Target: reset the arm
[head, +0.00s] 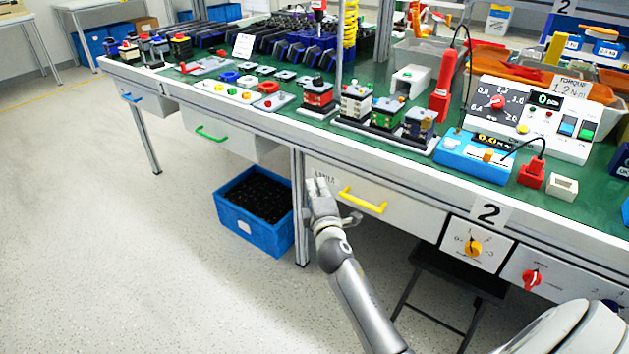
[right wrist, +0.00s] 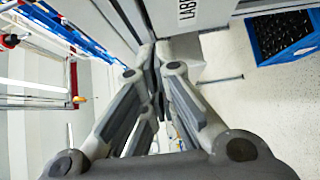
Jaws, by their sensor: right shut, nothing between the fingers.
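My right gripper (head: 320,189) is shut and empty in front of the workbench, just left of the yellow drawer handle (head: 363,200). In the right wrist view its fingers (right wrist: 156,52) meet close to the white bench front with a printed label (right wrist: 187,12). Whether the fingertips touch the bench front cannot be told. A yellow rotary switch (head: 474,248) sits on a white panel under the bench, to the right of the gripper. A red rotary switch (head: 531,280) sits on the panel farther right. My left gripper is not in view.
A blue crate (head: 226,207) with dark contents stands on the floor left of the gripper; it also shows in the right wrist view (right wrist: 262,48). The green bench top (head: 300,133) carries several devices. The floor (head: 120,270) at left is clear.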

